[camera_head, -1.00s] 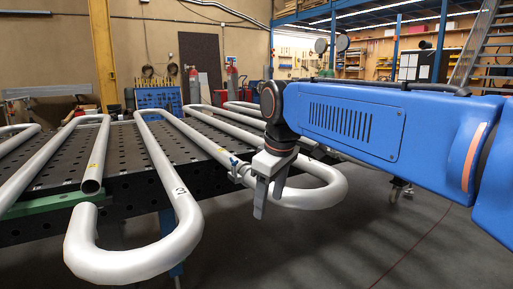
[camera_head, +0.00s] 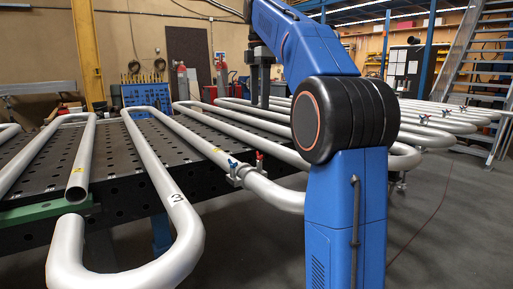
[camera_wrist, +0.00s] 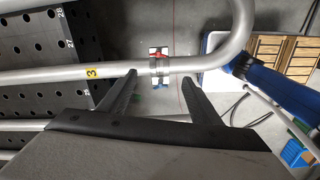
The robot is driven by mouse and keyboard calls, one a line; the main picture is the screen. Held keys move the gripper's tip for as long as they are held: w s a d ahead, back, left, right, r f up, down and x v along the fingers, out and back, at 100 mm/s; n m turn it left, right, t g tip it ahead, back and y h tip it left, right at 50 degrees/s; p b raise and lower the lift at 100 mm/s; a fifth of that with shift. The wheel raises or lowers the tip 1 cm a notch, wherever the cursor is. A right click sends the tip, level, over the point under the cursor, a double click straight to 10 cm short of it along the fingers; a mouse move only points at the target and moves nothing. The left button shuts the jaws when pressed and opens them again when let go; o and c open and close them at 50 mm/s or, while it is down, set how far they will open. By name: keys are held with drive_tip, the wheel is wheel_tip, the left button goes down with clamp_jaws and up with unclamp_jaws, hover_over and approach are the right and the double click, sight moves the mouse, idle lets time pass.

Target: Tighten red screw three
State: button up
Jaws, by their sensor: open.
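A red screw (camera_head: 259,157) stands up from a metal clamp (camera_head: 238,176) around a grey pipe (camera_head: 275,193) near the table's corner, with a blue screw (camera_head: 233,163) to its left. My gripper (camera_wrist: 158,74) is open. Its two fingers point toward the pipe on either side of the clamp, with nothing between them. In the head view my gripper (camera_head: 264,100) points down beyond the clamp, partly behind my arm.
A black perforated table (camera_head: 120,150) carries several grey pipe coils (camera_head: 180,215). More coils with small clamps (camera_head: 440,118) extend at the right. Grey floor is open at the lower right.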

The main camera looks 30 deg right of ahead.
sight(259, 156)
drive_tip(key=f, duration=1.7)
drive_tip(key=shift+w+d, duration=0.25)
drive_tip(key=shift+w, duration=0.1)
drive_tip(key=shift+c, duration=0.4)
drive_tip(key=c, duration=1)
